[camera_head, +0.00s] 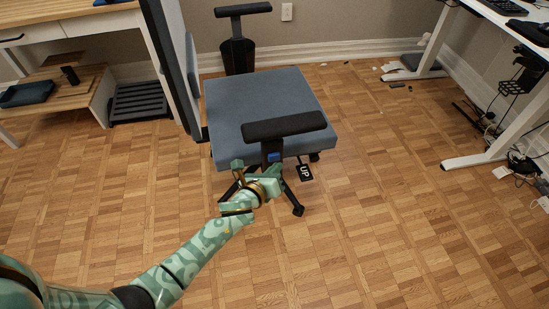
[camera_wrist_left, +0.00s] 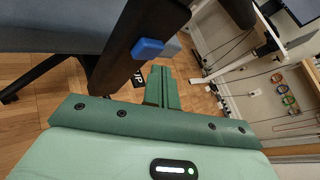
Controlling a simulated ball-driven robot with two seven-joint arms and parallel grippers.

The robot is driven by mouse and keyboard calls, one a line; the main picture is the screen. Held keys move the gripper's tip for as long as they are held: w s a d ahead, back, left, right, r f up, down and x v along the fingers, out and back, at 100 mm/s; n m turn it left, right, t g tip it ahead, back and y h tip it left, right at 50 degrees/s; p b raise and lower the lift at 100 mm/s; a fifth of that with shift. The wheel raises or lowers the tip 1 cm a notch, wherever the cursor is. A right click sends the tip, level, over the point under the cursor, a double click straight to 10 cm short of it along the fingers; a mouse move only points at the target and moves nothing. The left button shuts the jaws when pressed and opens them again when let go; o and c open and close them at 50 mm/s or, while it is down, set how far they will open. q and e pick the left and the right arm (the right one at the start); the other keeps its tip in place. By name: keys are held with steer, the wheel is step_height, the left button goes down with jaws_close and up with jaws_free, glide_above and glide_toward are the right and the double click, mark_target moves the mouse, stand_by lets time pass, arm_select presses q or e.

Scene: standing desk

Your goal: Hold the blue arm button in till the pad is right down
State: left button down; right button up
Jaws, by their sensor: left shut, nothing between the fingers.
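The blue arm button (camera_head: 274,156) sits on the dark post (camera_head: 271,148) below the near armrest pad (camera_head: 285,127) of a blue-grey office chair. It also shows large in the left wrist view (camera_wrist_left: 147,48), on the post's side. The near pad stands above the seat, with a stretch of post visible under it. My left gripper (camera_head: 273,174) is just below the button. In the left wrist view its fingers (camera_wrist_left: 161,86) are together and empty, and appear apart from the button. My right gripper is not in view.
A black tag reading UP (camera_head: 305,172) hangs beside the post. The chair seat (camera_head: 262,104) and far armrest (camera_head: 243,10) lie beyond. A white desk frame (camera_head: 505,140) stands right, with cables near it. Parquet floor is clear in front.

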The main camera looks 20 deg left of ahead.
arm_select(q)
steer(key=s+d, duration=0.1)
steer(key=s, duration=0.1)
steer(key=s+d, duration=0.2)
steer(key=shift+d, duration=0.1)
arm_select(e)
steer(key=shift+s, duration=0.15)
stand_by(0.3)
